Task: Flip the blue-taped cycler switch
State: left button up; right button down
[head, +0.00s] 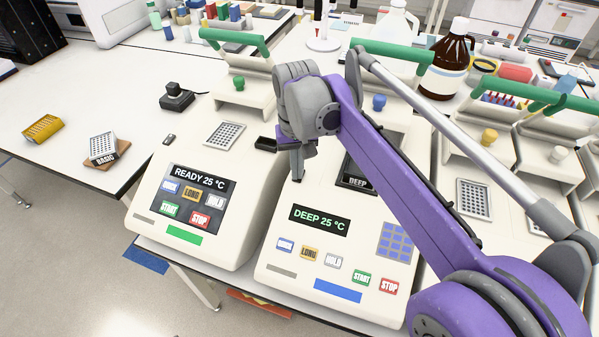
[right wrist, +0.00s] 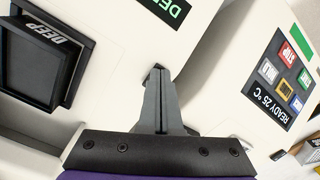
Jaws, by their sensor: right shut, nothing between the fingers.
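The blue-taped cycler (head: 275,235) is the white machine in the middle of the head view, with a blue strip (head: 337,291) on its front and a display (head: 320,220) reading DEEP 25 °C. My right gripper (head: 298,178) is shut and empty, pointing down above the cycler's left part, behind the display. In the right wrist view its fingertips (right wrist: 157,72) are over the white casing near its edge; contact cannot be told. A small black part (head: 265,143) lies left of my wrist; I cannot tell whether it is the switch. My left gripper is not in view.
A green-taped cycler (head: 184,234) reading READY 25 °C stands close on the left. The dark DEEP block (head: 357,172) lies partly behind my right arm. Further cyclers (head: 480,190) stand at the right. Open lids with green handles (head: 405,57) rise behind.

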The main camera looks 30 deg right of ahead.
pick_arm(q)
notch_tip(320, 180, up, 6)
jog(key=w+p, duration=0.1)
jog(key=p, duration=0.3)
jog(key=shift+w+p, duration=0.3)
pick_arm(e)
notch_tip(320, 180, up, 7)
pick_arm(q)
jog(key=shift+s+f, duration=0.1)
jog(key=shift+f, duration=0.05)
pick_arm(e)
jog(key=shift+f, duration=0.15)
